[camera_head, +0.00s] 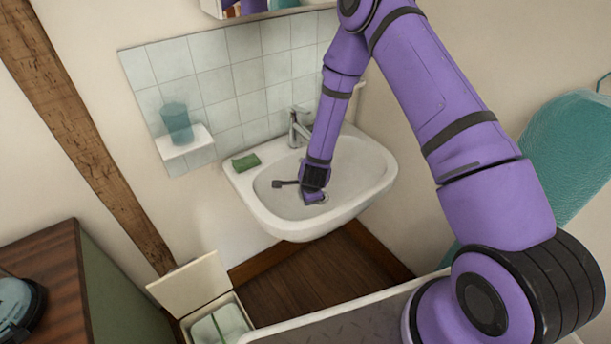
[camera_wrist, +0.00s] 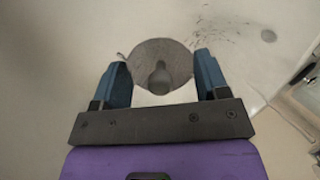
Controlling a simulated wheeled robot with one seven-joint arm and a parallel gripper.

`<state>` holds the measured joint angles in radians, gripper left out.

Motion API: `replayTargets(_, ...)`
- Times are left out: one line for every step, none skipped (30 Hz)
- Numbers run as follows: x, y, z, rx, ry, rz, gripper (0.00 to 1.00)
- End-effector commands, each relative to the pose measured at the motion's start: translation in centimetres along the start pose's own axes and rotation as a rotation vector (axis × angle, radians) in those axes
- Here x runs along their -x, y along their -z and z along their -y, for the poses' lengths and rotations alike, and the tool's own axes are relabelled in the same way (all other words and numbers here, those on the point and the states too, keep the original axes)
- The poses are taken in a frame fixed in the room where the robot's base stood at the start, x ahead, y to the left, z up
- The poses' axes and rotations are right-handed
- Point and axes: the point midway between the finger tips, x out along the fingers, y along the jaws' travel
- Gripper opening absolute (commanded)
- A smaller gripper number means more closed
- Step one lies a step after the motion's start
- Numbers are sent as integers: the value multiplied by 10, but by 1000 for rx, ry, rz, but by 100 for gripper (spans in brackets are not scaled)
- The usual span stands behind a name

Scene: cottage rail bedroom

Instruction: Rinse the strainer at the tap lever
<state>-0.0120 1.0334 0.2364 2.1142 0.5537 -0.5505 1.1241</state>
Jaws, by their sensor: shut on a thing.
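The strainer (camera_wrist: 150,52) is a round grey disc with a dark knob at its middle in the wrist view. My gripper (camera_wrist: 163,72) is shut on it, with a blue finger at each side of the disc. In the head view my gripper (camera_head: 313,197) is down inside the white washbasin (camera_head: 262,205), and the strainer cannot be made out clearly there. The chrome tap (camera_head: 294,130) stands on the basin's back rim, behind and a little left of my gripper. Part of its lever is close to my arm. No running water is visible.
Dark specks (camera_wrist: 228,32) lie on the basin surface beside the strainer. A green sponge (camera_head: 245,162) sits on the left rim. A teal cup (camera_head: 176,122) stands on a small wall shelf (camera_head: 187,146). An open-lidded bin (camera_head: 190,285) stands below left.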

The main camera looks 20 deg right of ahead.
Motion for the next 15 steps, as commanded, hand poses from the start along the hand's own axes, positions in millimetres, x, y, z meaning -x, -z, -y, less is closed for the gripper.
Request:
replayTargets(0,0,0,0,0,0,33)
replayTargets(0,0,0,0,0,0,33)
replayTargets(0,0,0,0,0,0,33)
replayTargets(0,0,0,0,0,0,33)
replayTargets(0,0,0,0,0,0,33)
replayTargets(0,0,0,0,0,0,33)
replayTargets(0,0,0,0,0,0,33)
replayTargets(0,0,0,0,0,0,33)
replayTargets(0,0,0,0,0,0,33)
replayTargets(0,0,0,0,0,0,33)
replayTargets(1,0,0,0,0,0,33)
replayTargets(2,-1,-1,0,0,0,33)
replayTargets(4,-1,-2,0,0,1,33)
replayTargets(6,-2,-2,1,0,1,33)
replayTargets(10,-3,-3,1,0,1,33)
